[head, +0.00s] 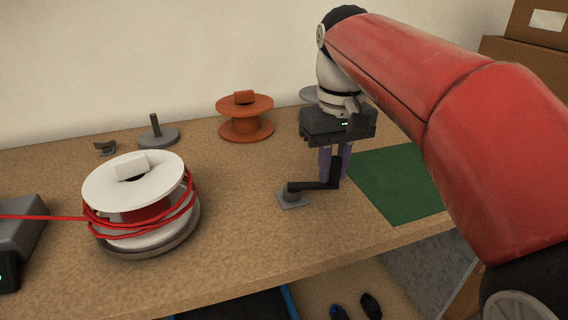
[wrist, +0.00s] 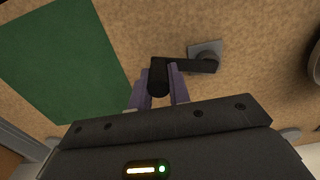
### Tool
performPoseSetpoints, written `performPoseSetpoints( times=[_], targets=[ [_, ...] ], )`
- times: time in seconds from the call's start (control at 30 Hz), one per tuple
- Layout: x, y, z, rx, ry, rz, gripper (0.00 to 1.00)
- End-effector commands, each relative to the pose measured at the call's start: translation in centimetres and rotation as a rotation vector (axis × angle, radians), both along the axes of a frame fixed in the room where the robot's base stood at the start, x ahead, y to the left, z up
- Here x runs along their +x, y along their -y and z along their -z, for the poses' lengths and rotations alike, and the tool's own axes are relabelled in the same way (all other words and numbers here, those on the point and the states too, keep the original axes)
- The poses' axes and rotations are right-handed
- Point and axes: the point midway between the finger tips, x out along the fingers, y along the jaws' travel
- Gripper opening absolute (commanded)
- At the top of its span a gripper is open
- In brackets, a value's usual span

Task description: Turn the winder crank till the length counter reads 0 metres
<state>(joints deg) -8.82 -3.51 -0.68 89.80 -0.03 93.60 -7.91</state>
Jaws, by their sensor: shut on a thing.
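The winder crank (head: 312,186) is a black arm on a small grey base plate (head: 293,201), with an upright black handle. My gripper (head: 335,167) points down and its purple fingers are shut on the handle. In the wrist view the fingers (wrist: 159,88) stand on both sides of the black handle, and the crank arm (wrist: 186,64) runs right to its base. A white reel (head: 121,188) with red cable wound on it sits at the left on a grey turntable. A red cable runs left from it to a grey box (head: 17,240). The counter's reading is not visible.
An orange spool (head: 245,118) and a grey post on a round base (head: 157,135) stand at the back. A green mat (head: 396,182) lies right of the crank. The bench front edge is close to the crank. Cardboard boxes (head: 530,45) are at the far right.

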Motion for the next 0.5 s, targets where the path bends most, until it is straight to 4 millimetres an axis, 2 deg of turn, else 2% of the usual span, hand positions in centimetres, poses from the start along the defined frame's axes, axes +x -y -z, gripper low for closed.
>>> performPoseSetpoints(
  times=[0.3,0.5],
  targets=[
    [0.1,-0.3,-0.1,0.004,0.000,-0.006,0.00],
    [1.2,-0.5,-0.2,0.004,-0.003,-0.006,0.00]
  ],
)
